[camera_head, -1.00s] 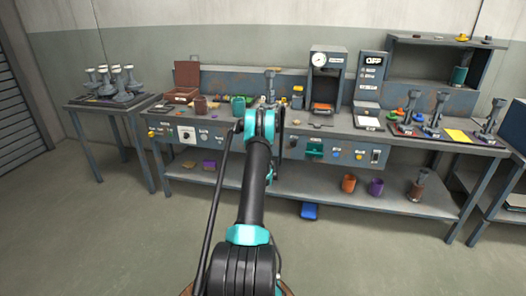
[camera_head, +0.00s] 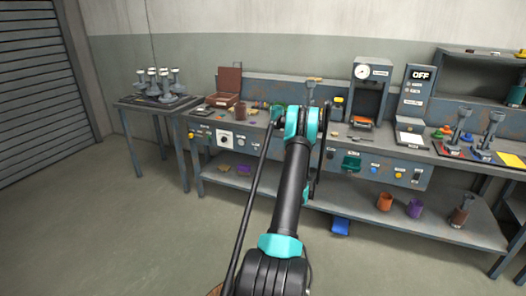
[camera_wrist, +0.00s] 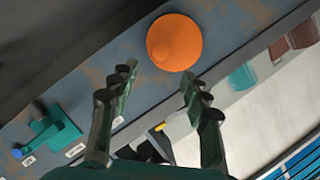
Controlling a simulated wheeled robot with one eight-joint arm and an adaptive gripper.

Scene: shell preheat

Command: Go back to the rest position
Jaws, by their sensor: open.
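My gripper (camera_wrist: 158,84) is open in the wrist view, with its two dark fingers apart and nothing visible between them. A round orange object (camera_wrist: 175,42) lies beyond the fingertips against a worn blue-grey surface; I cannot tell whether it is a cup or a knob. In the head view my arm reaches forward toward the long workbench (camera_head: 262,140), and its far end hides the gripper.
A side table (camera_head: 128,104) with several grey stands is left of the bench. An orange cup (camera_head: 384,202) is on the lower shelf. Floor at left is clear.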

